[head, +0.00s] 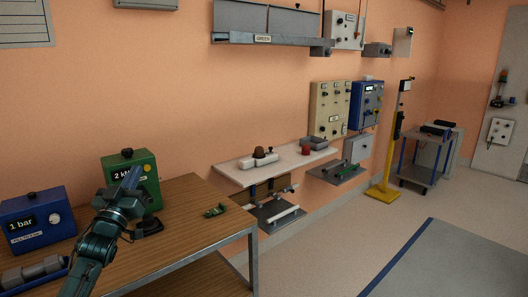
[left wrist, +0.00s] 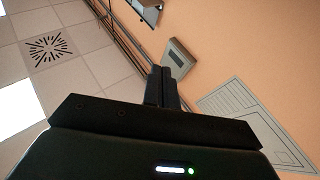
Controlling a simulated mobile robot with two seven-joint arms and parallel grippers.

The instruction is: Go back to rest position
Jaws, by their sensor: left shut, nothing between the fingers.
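My left gripper (head: 133,174) shows in the head view, its dark green arm coming up from the lower left. It is raised over the wooden workbench (head: 185,222), in front of the green 2 kN box (head: 150,168), partly covering it. In the left wrist view the two black fingers (left wrist: 162,72) are together with nothing between them. They point up toward the wall and ceiling. My right gripper is in neither view.
A blue 1 bar box (head: 38,222) stands left on the bench. A small green part (head: 215,211) lies near its right side. A wall shelf (head: 225,172) holds several parts. A yellow stand (head: 383,190) and a blue trolley (head: 420,165) are farther right. Floor (head: 330,240) is clear in front.

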